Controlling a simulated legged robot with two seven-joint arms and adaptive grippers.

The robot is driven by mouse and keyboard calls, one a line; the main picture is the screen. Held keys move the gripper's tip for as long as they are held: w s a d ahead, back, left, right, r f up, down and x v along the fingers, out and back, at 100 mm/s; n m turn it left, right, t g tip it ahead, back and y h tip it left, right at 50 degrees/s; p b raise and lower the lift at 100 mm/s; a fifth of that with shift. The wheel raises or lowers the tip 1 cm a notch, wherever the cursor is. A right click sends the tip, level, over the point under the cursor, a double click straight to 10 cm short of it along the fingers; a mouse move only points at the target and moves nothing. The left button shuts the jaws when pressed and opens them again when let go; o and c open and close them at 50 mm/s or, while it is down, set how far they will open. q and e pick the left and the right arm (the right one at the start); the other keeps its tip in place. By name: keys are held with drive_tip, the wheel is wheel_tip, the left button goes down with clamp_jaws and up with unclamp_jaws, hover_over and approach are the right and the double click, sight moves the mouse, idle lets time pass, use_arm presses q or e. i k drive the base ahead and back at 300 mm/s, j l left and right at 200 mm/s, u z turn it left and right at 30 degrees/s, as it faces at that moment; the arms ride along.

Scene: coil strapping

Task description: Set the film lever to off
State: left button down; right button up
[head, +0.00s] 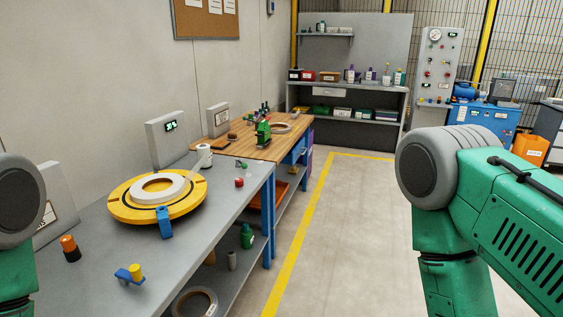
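I cannot tell for certain which thing is the film lever. A small blue lever-like part with a yellow knob (130,273) sits on the near part of the grey bench. A yellow round turntable (122,209) carries a white ring coil (158,188), with a blue block (164,222) at its front edge. A white roll (203,153) stands behind it. A wall panel (436,62) with a gauge and small controls stands far back; its labels are too small to read. Neither gripper is in view; only parts of my green arms show at the left and right edges.
The grey bench (225,216) also holds a red knob (239,182), an orange-and-black piece (70,248) and a display box (167,139). A wooden-topped bench (240,147) and a shelf unit (350,92) stand beyond. The floor right of the yellow line (300,250) is clear.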

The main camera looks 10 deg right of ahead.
sight(244, 165)
drive_tip(key=u, duration=0.35)
drive_tip(key=i+l+u, duration=0.3)
drive_tip(key=u, duration=0.15)
drive_tip(key=i+l+u, duration=0.2)
drive_tip(key=l+u, duration=0.25)
drive_tip(key=i+l+u, duration=0.15)
drive_tip(key=l+u, duration=0.3)
